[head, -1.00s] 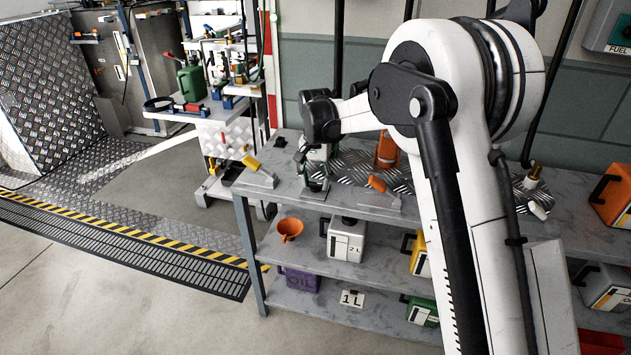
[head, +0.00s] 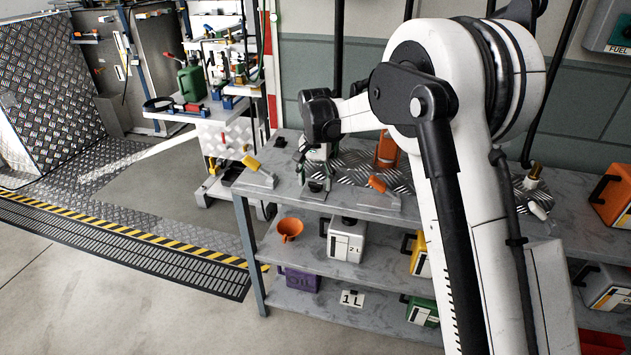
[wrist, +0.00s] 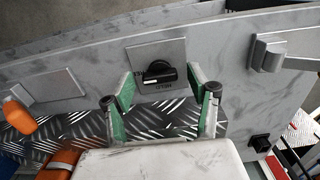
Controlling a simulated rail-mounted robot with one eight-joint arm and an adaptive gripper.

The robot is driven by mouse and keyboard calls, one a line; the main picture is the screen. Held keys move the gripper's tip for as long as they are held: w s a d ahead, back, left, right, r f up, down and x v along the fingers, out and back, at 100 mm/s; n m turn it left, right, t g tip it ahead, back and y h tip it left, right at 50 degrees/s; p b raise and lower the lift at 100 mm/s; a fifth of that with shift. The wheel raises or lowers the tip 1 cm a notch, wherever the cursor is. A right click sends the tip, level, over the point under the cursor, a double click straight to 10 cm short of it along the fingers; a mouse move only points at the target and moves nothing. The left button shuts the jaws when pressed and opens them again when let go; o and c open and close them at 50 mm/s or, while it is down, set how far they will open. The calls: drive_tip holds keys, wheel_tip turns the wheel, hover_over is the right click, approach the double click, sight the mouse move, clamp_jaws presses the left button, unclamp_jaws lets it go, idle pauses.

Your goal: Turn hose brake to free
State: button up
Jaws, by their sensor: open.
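A black rotary knob (wrist: 158,72) sits on a grey plate on the shelf top. A word that looks like "HELD" is upside down on it in the wrist view. I take it for the hose brake; in the head view it shows as a small dark shape (head: 315,187) near the shelf's front edge. My gripper (wrist: 160,88) is open, its green-padded fingers apart on either side of the knob's near side. Nothing is held. In the head view my gripper (head: 318,165) is just above and behind the knob; its fingertips are hard to make out.
A lever with an orange handle (head: 377,184) is right of the knob and a yellow-handled lever (head: 251,163) left of it. An orange container (head: 386,150) stands behind on the chequered plate.

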sight(316, 183)
wheel_tip(316, 183, up, 12)
idle(0.5)
drive_tip(key=s+d+r+n+t+p, duration=0.1)
drive_tip(key=s+d+r+t, duration=0.1)
drive_tip(key=s+d+r, duration=0.6)
drive_tip(key=s+d+r+t, duration=0.1)
drive_tip(key=s+d+r, duration=0.2)
drive_tip(key=s+d, duration=0.5)
drive_tip(key=s+d+f+n+t, duration=0.1)
drive_tip(key=s+d+f+t, duration=0.1)
drive_tip(key=s, duration=0.9)
drive_tip(key=s+d+f+n+t+p, duration=0.1)
drive_tip(key=s+d+f, duration=0.3)
drive_tip(key=s, duration=0.8)
drive_tip(key=shift+t+p, duration=0.3)
drive_tip(key=shift+t, duration=0.3)
